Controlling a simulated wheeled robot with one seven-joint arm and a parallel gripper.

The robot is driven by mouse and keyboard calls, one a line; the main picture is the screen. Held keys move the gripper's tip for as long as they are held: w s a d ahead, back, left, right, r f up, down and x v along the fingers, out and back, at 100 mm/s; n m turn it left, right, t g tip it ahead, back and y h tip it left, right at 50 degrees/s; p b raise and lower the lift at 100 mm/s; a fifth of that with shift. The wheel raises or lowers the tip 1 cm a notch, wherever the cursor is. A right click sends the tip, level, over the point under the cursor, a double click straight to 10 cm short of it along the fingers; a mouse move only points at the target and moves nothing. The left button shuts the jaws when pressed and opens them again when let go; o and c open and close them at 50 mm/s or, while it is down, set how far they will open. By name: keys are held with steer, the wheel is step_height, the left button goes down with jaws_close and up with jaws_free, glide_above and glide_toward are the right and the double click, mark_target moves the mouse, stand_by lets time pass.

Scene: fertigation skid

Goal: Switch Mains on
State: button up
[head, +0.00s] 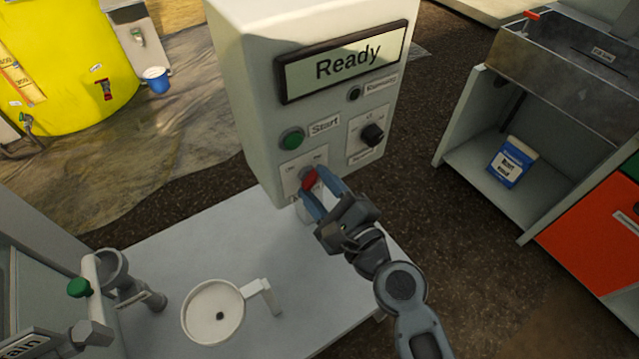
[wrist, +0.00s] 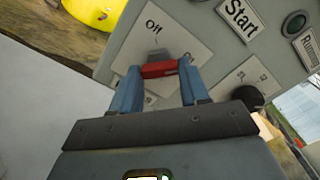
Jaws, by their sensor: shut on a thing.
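The mains switch is a red knob (head: 309,180) on a pale plate (head: 291,173) low on the front of the white control box (head: 262,130). In the wrist view the red knob (wrist: 159,69) sits between my blue fingertips, with "Off" readable on the plate (wrist: 160,38) above it. My gripper (head: 313,185) is shut on the red knob, a finger on each side. The fingers hide part of the plate's other marking. The display (head: 345,62) on the box reads "Ready".
A green Start button (head: 292,139) and a black selector knob (head: 372,134) are close to the switch. Below stands a pale table (head: 250,250) with a white round cup (head: 214,311). A yellow tank (head: 70,60) is at back left, and a sink cabinet (head: 540,110) at right.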

steer(key=shift+f+m, duration=0.1)
steer(key=shift+m, duration=0.2)
steer(key=o, duration=1.1)
steer(key=shift+c, duration=0.2)
steer(key=shift+s, duration=0.1)
steer(key=b+v, duration=0.1)
steer(key=v, duration=0.6)
steer(key=shift+s+d+b, duration=0.25)
steer(key=shift+d+b, duration=0.05)
steer(key=shift+b, duration=0.05)
steer(key=s+d+f+n+h, duration=0.2)
steer(key=s+d+n+h, duration=0.2)
steer(key=s+d, duration=0.3)
steer(key=s+d+f+n+h, duration=0.25)
steer(key=s+d+n, duration=0.2)
steer(key=s, duration=0.45)
steer(key=s+d+r+n+h, duration=0.1)
steer(key=s+d+r+n, duration=0.2)
steer(key=s+r+n, duration=0.2)
steer(key=s+d+r+n+h, duration=0.2)
steer(key=s+d+r+n, duration=0.1)
steer(key=s+r+n, duration=0.2)
steer(key=s+n, duration=0.2)
steer(key=s, duration=0.2)
steer(key=shift+d+r, duration=0.15)
steer(key=shift+r, duration=0.05)
